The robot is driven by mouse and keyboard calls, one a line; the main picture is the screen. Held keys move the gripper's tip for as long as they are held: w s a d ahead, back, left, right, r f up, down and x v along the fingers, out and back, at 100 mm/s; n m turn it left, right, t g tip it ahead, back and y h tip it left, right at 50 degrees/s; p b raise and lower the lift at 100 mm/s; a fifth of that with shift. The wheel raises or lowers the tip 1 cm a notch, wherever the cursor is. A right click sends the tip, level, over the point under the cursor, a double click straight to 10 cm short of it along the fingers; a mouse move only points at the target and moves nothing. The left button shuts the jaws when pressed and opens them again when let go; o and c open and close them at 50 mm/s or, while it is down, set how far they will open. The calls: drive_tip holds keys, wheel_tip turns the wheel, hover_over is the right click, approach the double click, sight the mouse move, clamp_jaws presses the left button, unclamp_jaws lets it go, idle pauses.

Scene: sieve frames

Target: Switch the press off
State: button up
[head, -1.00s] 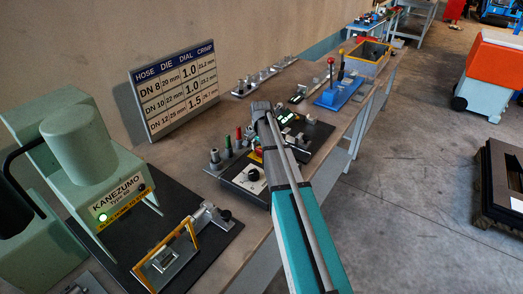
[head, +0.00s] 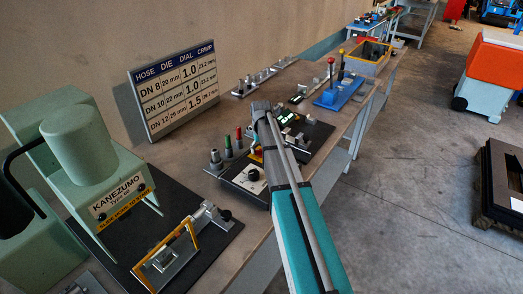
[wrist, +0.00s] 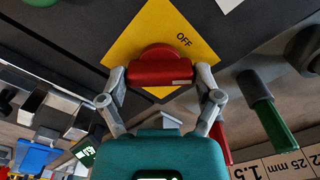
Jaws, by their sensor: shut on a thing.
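A red OFF knob (wrist: 158,55) sits on a yellow diamond plate (wrist: 125,42) marked OFF in the wrist view. My gripper (wrist: 160,78) is shut on it, with one finger at each side of its red bar. In the head view my arm hides most of that spot on the control panel (head: 230,175). The pale green press (head: 80,140), labelled KANEZUMO, stands at the left. Its lamp below the name plate (head: 109,201) shows no green light.
A dial (head: 253,174) sits on the panel near the knob. Upright pins with green and red handles (head: 239,133) stand beside it. A size chart (head: 175,82) stands behind. A yellow-framed fixture (head: 170,255) is in front of the press.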

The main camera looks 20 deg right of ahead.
drive_tip(key=n, duration=0.4)
drive_tip(key=shift+n, duration=2.3)
drive_tip(key=o, duration=0.9)
drive_tip(key=shift+w, duration=0.1)
drive_tip(key=shift+m, duration=0.3)
